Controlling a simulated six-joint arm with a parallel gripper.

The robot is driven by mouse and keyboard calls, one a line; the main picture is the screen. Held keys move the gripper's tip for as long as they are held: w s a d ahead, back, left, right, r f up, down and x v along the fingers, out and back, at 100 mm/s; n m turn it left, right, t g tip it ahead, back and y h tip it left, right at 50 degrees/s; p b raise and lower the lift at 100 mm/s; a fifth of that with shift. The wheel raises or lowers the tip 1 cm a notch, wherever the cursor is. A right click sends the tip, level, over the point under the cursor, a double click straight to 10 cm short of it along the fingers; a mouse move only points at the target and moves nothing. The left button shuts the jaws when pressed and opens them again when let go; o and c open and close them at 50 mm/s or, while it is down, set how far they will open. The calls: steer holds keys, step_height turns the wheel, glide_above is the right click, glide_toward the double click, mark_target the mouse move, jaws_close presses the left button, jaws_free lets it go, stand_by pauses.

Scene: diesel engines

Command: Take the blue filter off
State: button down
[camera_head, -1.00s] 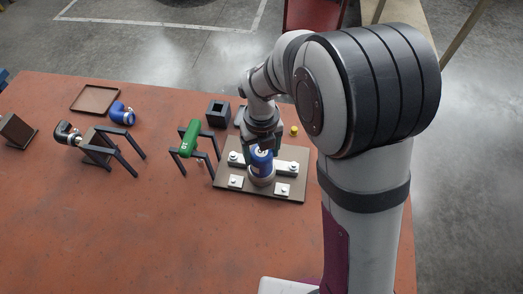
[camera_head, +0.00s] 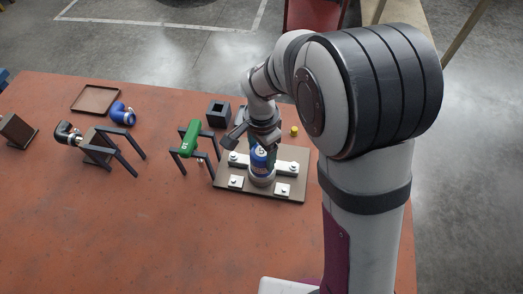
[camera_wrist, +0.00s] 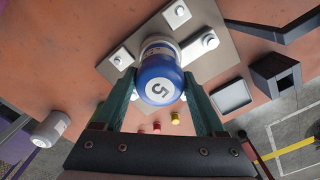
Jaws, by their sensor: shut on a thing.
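The blue filter (camera_head: 259,160) has a white label on its end, marked with a 5. It stands upright on a pale round seat on the brown mounting plate (camera_head: 226,178). In the wrist view the filter (camera_wrist: 157,80) sits between the two green fingers of my gripper (camera_wrist: 158,88), which is shut on its sides. In the head view my gripper (camera_head: 262,150) reaches down over the filter from behind. I cannot tell whether the filter is loose on its seat.
White clamp blocks with bolts surround the filter on the plate. A green tool (camera_head: 189,138) rests on a black stand to the left. Another blue part (camera_head: 122,114), an empty brown tray (camera_head: 94,98) and a black square holder (camera_head: 218,113) stand farther off. A yellow cap (camera_head: 294,131) is close behind.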

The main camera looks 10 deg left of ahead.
jaws_free()
stand_by(0.3)
steer(key=m, duration=1)
steer(key=shift+m, duration=0.4)
steer(key=m, duration=0.6)
steer(key=shift+m, duration=0.4)
steer(key=m, duration=0.4)
jaws_close()
